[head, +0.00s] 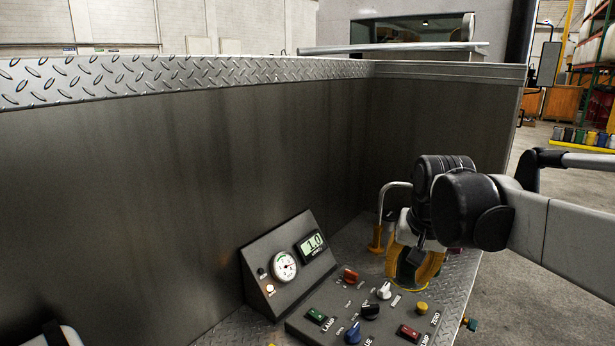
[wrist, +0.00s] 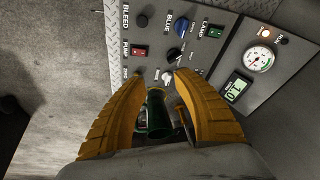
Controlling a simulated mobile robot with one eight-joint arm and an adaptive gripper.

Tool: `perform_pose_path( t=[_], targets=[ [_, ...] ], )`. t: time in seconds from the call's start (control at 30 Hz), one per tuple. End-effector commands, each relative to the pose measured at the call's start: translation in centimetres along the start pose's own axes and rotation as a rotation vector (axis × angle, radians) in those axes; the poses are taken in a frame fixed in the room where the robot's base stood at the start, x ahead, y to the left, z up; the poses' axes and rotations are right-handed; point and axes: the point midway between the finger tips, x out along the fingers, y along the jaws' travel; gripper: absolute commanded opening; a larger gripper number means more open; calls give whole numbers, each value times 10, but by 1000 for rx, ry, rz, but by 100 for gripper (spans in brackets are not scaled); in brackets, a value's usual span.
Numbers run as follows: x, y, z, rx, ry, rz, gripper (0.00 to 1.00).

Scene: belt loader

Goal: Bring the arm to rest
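My gripper (head: 411,284) hangs over the far right part of the control panel (head: 338,319) in the head view, with my arm reaching in from the right. In the wrist view my gripper (wrist: 161,77) shows two yellow fingers with their tips apart. A dark green cylindrical part (wrist: 156,112) shows between the fingers; I cannot tell whether it belongs to the gripper or lies beyond it. The fingertips appear apart from the panel's knobs and switches.
A gauge (head: 284,266) and a display reading 1.0 (head: 312,245) stand behind. A bent pipe (head: 383,207) rises near my gripper. Metal walls enclose the back.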

Motion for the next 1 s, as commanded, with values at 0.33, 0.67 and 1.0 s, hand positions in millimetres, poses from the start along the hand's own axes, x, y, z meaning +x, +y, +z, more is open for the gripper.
perform_pose_path(
  t=[0.33, 0.67, 1.0],
  targets=[
    [3, 34, 149, -215, 196, -44, 35],
    [24, 47, 201, -299, 276, -51, 35],
    [24, 47, 201, -299, 276, -51, 35]
  ],
)
